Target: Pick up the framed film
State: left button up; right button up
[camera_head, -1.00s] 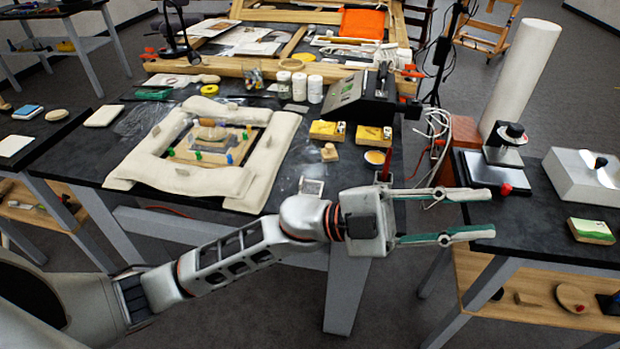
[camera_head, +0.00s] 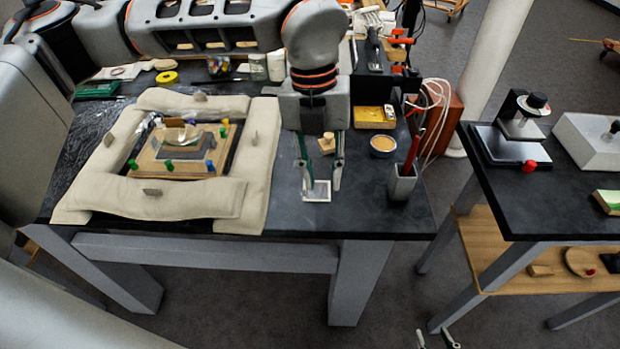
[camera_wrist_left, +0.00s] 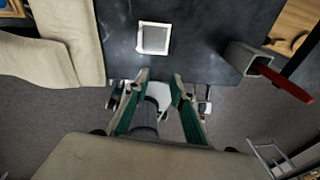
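The framed film (camera_head: 317,191) is a small square with a white frame and grey centre, lying flat on the black table (camera_head: 375,215) near its front edge. It also shows in the left wrist view (camera_wrist_left: 154,39), just beyond the fingertips. My left gripper (camera_head: 322,184) points down over it with green-lined fingers apart and nothing between them. In the wrist view the left gripper (camera_wrist_left: 160,76) is open and apart from the frame; its exact height above the table is unclear. Only the fingertips of my right gripper (camera_head: 436,340) show, spread apart at the bottom edge.
A cream padded border (camera_head: 258,155) surrounds a wooden board (camera_head: 185,155) left of the film. A grey holder (camera_head: 402,184) with a red-handled tool stands to the right, near a small round dish (camera_head: 383,146). Bare tabletop lies around the film.

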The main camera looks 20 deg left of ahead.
pick_arm(q)
jog(key=n+y, duration=0.1)
send_near(317, 187)
jog(key=shift+s+a+r+t, duration=0.2)
jog(key=shift+s+a, duration=0.25)
jog(key=shift+s, duration=0.1)
jog(key=shift+s+a+r+t, duration=0.2)
jog(key=shift+s+a, duration=0.25)
jog(key=shift+s, duration=0.15)
jog(key=shift+w+a+f, duration=0.1)
jog(key=shift+w+a, duration=0.05)
jog(key=shift+a, duration=0.1)
jog(key=f, duration=0.7)
jog(key=shift+s+d+f+b, duration=0.2)
jog(key=shift+s+f+b, duration=0.05)
jog(key=shift+b, duration=0.05)
grip_shut()
jog(key=shift+r, duration=0.1)
